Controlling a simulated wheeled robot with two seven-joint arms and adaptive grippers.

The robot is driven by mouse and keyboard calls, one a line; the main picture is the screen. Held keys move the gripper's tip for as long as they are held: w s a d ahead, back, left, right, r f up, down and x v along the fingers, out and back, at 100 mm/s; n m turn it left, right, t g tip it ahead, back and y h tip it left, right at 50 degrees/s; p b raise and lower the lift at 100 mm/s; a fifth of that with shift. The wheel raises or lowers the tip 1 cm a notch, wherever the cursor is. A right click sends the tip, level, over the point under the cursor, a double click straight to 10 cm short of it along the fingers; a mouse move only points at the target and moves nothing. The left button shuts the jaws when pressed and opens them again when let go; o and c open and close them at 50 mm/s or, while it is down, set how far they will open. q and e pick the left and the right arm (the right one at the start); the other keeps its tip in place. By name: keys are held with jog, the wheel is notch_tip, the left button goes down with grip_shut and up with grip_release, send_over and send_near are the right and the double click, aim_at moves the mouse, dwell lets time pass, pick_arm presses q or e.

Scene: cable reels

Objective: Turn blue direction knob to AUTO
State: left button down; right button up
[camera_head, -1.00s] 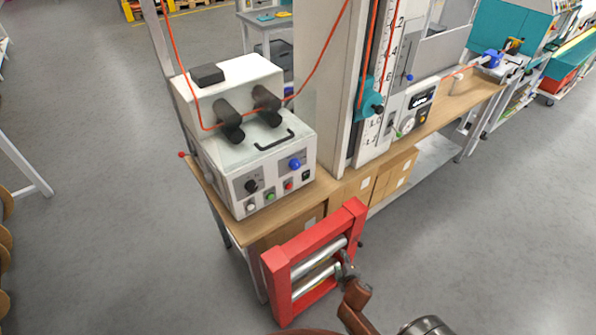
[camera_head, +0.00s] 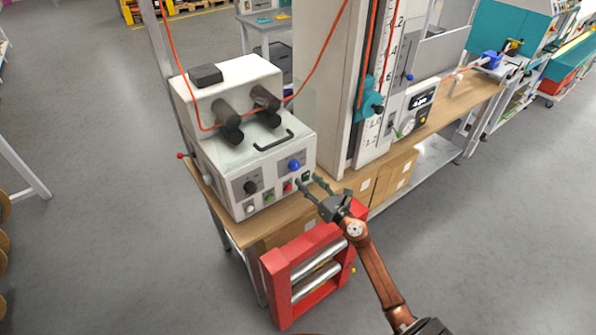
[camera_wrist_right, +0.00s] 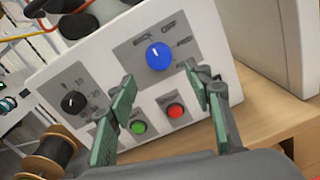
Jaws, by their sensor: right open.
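The blue direction knob (camera_head: 294,165) sits on the upper right of the white control box's (camera_head: 222,186) front panel. In the right wrist view the knob (camera_wrist_right: 159,56) lies ahead, beyond and between my fingertips, with a white pointer mark on it and small labels around it that I cannot read. My right gripper (camera_head: 308,180) is open and empty, just in front of the panel's lower right. In the right wrist view its green-padded fingers (camera_wrist_right: 168,113) are spread wide, apart from the knob. My left gripper does not show.
A black knob (camera_wrist_right: 73,102) is left of the blue one. A green button (camera_wrist_right: 137,127) and a red button (camera_wrist_right: 175,110) sit below it. A red roller frame (camera_head: 277,277) stands in front of the wooden bench (camera_head: 251,230). A tall white column rises at right.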

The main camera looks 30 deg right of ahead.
aim_at(296, 169)
jog(key=w, duration=0.7)
jog(key=shift+w+a+b, duration=0.15)
jog(key=shift+a+b, duration=0.05)
jog(key=shift+b, duration=0.1)
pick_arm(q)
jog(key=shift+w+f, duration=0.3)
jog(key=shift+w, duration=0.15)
pick_arm(e)
jog(key=shift+c, duration=0.7)
jog(key=c, duration=1)
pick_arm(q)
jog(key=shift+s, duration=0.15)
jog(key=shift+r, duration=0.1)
